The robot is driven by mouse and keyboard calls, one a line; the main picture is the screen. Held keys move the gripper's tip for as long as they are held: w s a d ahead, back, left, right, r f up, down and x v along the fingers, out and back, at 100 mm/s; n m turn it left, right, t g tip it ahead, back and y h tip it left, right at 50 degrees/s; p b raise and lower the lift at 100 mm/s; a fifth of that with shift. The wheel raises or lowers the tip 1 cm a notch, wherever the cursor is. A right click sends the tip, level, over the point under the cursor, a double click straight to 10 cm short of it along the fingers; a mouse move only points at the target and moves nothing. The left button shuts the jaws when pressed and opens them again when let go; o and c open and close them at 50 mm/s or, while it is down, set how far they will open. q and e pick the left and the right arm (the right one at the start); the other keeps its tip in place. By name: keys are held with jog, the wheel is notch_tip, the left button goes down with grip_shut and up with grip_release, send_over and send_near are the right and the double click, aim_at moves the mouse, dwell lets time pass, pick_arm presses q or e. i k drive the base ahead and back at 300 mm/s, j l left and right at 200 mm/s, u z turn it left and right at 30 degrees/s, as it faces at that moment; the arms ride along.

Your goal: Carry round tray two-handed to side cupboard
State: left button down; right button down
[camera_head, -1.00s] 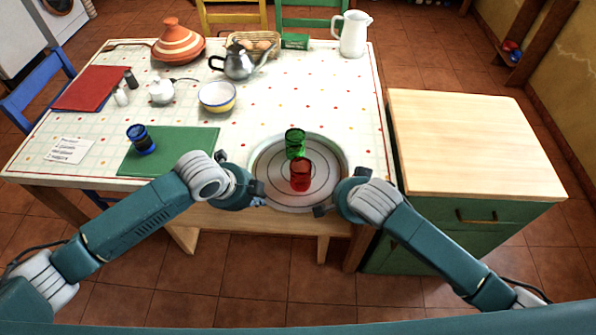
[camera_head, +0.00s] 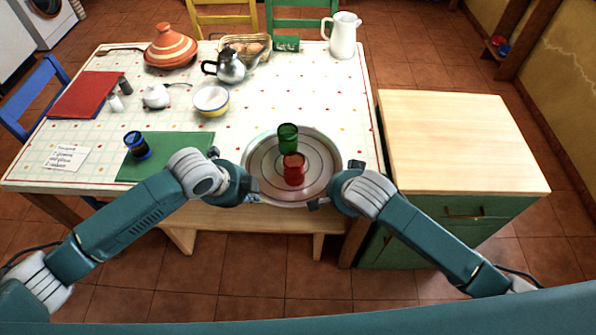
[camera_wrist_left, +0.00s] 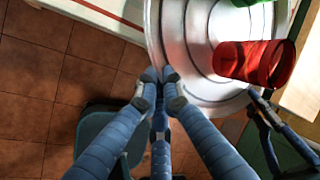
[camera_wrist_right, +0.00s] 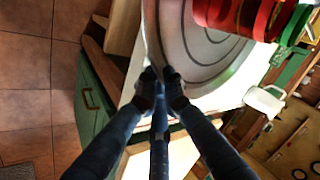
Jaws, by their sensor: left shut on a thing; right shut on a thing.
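The round metal tray (camera_head: 262,172) is at the table's front right corner in the head view, looking level. A green cup (camera_head: 288,138) and a red cup (camera_head: 294,169) stand on it close together. My left gripper (camera_wrist_left: 161,76) is shut on the tray's left rim, and my right gripper (camera_wrist_right: 160,76) is shut on its right rim. The tray overlaps the table's front edge in the picture; I cannot tell the height of any gap below it. The side cupboard (camera_head: 455,140), with a bare pale wood top and green front, stands right of the table.
The table (camera_head: 300,85) holds a green mat (camera_head: 185,150) with a blue cup (camera_head: 137,145), a bowl (camera_head: 211,101), a teapot (camera_head: 228,66) and a white jug (camera_head: 342,35). A wooden bench (camera_head: 255,218) is at the table's front. A narrow gap separates table and cupboard.

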aim_at(457, 134)
jog(key=i+l+z, duration=0.1)
jog(key=l, duration=0.3)
jog(key=i+l, duration=0.1)
jog(key=l, duration=0.35)
jog(key=i+l+z, duration=0.15)
jog(key=l, duration=0.25)
jog(key=l+z, duration=0.1)
jog(key=l, duration=0.3)
jog(key=i+l, duration=0.2)
jog(key=l, duration=0.2)
jog(key=z, duration=0.05)
